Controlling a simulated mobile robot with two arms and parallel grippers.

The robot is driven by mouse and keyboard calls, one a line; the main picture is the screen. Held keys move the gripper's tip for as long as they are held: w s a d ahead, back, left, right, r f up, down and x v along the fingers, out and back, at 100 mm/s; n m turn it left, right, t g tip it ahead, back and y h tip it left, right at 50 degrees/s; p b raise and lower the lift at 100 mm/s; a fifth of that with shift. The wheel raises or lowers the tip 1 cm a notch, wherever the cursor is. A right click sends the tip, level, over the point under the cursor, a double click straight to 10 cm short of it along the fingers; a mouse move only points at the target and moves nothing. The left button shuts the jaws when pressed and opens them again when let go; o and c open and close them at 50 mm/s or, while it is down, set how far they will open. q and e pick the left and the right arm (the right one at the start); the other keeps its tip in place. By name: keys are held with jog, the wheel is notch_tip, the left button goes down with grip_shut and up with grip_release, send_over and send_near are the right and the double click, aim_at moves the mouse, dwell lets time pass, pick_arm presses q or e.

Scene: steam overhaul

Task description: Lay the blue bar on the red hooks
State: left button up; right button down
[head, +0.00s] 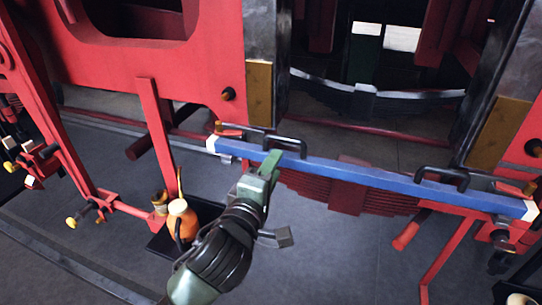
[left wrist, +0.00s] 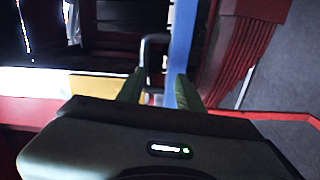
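The long blue bar (head: 355,174) has white ends and two black handles, a left one (head: 287,143) and a right one (head: 445,178). It spans the gap between the red frame sides, sloping down to the right in the head view. Its ends are close to the red hooks, left (head: 231,132) and right (head: 511,187); I cannot tell whether it rests on them. My left gripper (head: 270,163) is at the bar beside the left handle. In the left wrist view its green fingers (left wrist: 159,80) are apart, with the blue bar (left wrist: 181,35) and black handle (left wrist: 152,40) just beyond. My right gripper is out of view.
Red frame plates (head: 150,65) and dark upright posts stand behind the bar. A dark leaf spring (head: 365,98) hangs behind it, and a red ribbed stack (head: 345,195) lies beneath. An orange can (head: 183,220) stands left of my arm. Grey floor (head: 330,265) is open in front.

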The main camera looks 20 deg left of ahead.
aim_at(283, 141)
pick_arm(q)
jog(key=shift+n, duration=0.4)
jog(key=w+r, duration=0.1)
jog(key=w, duration=0.4)
jog(key=w+r+p, duration=0.1)
jog(key=w, duration=0.2)
jog(key=shift+r, duration=0.3)
jog(key=s, duration=0.3)
jog(key=shift+s+f, duration=0.1)
jog(key=shift+s, duration=0.85)
